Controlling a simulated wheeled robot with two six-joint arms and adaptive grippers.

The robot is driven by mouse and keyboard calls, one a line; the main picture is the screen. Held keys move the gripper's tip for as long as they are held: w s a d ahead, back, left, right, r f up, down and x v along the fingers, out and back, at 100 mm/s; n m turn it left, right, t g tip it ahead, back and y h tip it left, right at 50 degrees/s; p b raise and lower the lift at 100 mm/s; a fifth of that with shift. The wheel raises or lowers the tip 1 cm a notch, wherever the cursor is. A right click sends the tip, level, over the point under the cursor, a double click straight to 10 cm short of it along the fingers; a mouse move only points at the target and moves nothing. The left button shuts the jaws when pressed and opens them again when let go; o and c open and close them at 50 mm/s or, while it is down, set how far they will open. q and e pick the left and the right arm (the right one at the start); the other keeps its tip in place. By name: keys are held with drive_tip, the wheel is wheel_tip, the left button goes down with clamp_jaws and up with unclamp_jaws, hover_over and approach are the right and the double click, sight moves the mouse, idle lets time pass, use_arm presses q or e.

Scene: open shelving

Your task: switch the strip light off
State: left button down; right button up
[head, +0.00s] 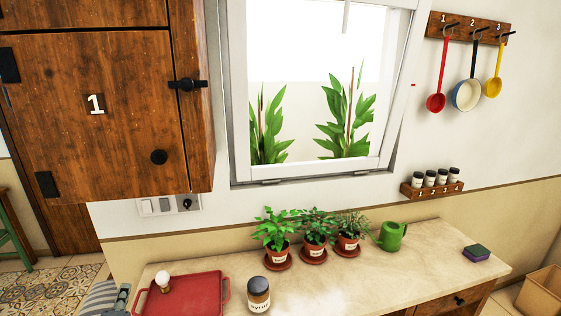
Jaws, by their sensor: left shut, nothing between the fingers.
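A white wall plate with two light switches (155,206) sits on the wall under the wooden cabinet. A socket with a black plug (187,203) is at its right end. Which way the switches are set is too small to tell. I cannot make out the strip light. The underside of the cabinet is hidden from this angle. My left gripper (122,297) seems to show only in part at the lower left, beside the red tray and well below the switches. It is shut and empty. My right gripper is not in view.
The wooden cabinet (95,115) marked 1 overhangs the switches. The counter (350,285) holds a red tray (195,298), a jar (259,294), potted plants (314,240), a green watering can (391,236) and a sponge (476,253). The counter's middle front is clear.

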use_arm(q)
drive_tip(key=s+d+f+m+g+h, duration=0.1)
drive_tip(key=s+d+f+m+g, duration=0.2)
drive_tip(key=s+f+m+g, duration=0.75)
drive_tip(key=s+d+f+m+h, duration=0.4)
drive_tip(key=s+d+f+m, duration=0.3)
drive_tip(key=d+f+m, duration=0.15)
drive_tip(key=s+a+f+g, duration=0.1)
drive_tip(key=s+f, duration=0.1)
drive_tip(key=f, duration=1.2)
drive_tip(key=s+a+f+g, duration=0.2)
drive_tip(key=f, duration=1.2)
drive_tip(key=s+f, duration=1.4)
drive_tip(key=s, duration=0.3)
drive_tip(key=shift+s+a+n, duration=0.2)
drive_tip(key=shift+s+n, duration=0.1)
drive_tip(key=shift+s, duration=0.05)
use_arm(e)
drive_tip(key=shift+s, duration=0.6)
use_arm(q)
drive_tip(key=shift+f+g, duration=0.1)
drive_tip(key=shift+g, duration=0.15)
